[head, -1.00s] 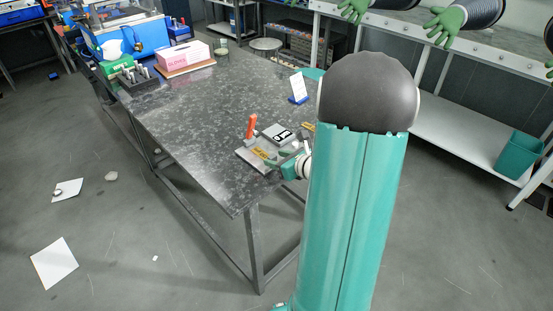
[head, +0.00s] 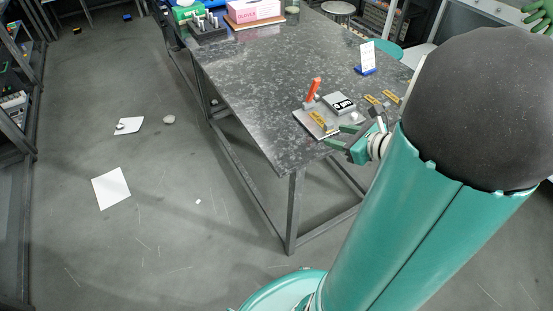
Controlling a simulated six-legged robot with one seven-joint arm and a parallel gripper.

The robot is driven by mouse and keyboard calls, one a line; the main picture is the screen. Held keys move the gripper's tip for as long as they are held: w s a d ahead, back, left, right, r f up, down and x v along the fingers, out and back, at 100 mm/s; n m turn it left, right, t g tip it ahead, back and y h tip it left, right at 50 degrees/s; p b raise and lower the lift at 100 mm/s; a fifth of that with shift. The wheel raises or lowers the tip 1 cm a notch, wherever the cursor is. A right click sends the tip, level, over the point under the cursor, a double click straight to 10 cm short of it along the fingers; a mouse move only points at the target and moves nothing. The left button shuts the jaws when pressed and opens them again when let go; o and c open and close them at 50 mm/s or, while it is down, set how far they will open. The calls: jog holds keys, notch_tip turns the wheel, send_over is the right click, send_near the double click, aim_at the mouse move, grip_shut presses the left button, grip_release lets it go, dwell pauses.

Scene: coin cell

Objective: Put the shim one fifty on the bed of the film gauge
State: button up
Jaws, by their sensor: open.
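The film gauge (head: 341,102) stands near the table's right edge, a grey plate with an orange-red handle (head: 314,87) and a small display block whose reading is too small to tell. A yellow labelled strip (head: 318,119) lies on the front part of its plate. Two more yellow labelled pieces (head: 372,99) and (head: 391,96) lie to the right of the gauge. Their print is too small to tell which is the shim one fifty. My gripper (head: 338,136) is open at the front right of the gauge, its fingers pointing left. I cannot tell whether it touches the gauge.
The grey table (head: 262,75) is clear left of the gauge. A white card on a blue stand (head: 367,58) stands behind it. A pink glove box (head: 252,10) and a dark rack (head: 207,28) are at the far end. Papers (head: 111,188) lie on the floor.

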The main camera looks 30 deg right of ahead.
jog(key=s+a+r+n+g+y, duration=0.15)
jog(key=a+n+g, duration=0.25)
jog(key=a+n, duration=0.55)
jog(key=a+r+n+g+y, duration=0.1)
jog(key=a+r+n+g, duration=0.2)
jog(key=a+n, duration=0.65)
jog(key=s+a+r+n+h, duration=0.5)
jog(key=s+a+r+n, duration=0.1)
jog(key=n, duration=0.6)
jog(key=shift+a+n, duration=0.3)
jog(key=shift+a, duration=0.1)
jog(key=shift+s, duration=0.1)
jog(key=shift+c, duration=1.1)
jog(key=shift+d, duration=0.15)
